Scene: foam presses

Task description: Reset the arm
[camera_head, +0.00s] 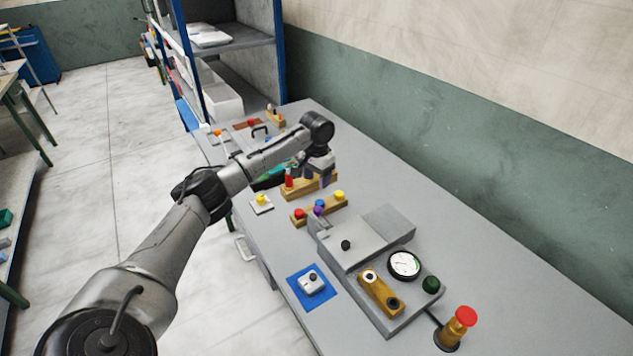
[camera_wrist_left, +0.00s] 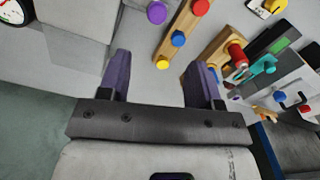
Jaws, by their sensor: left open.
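My left arm reaches in from the left over the grey table (camera_head: 480,240). Its gripper (camera_head: 316,176) points down near the wooden racks with coloured knobs. In the left wrist view the two purple-grey fingers of the left gripper (camera_wrist_left: 160,80) are apart, with nothing between them. A wooden rack (camera_wrist_left: 184,32) with red, blue and yellow knobs lies beyond the fingertips in that view; in the head view a rack (camera_head: 300,216) stands just in front of the gripper. My right gripper is in neither view.
A grey press (camera_head: 360,245) stands closer, with a gauge (camera_head: 404,264), green button (camera_head: 431,284) and red button (camera_head: 466,316) nearby. A blue mat (camera_head: 298,293) bears a small pale block (camera_head: 312,284). Shelving (camera_head: 284,45) stands behind the table. The table's right side is clear.

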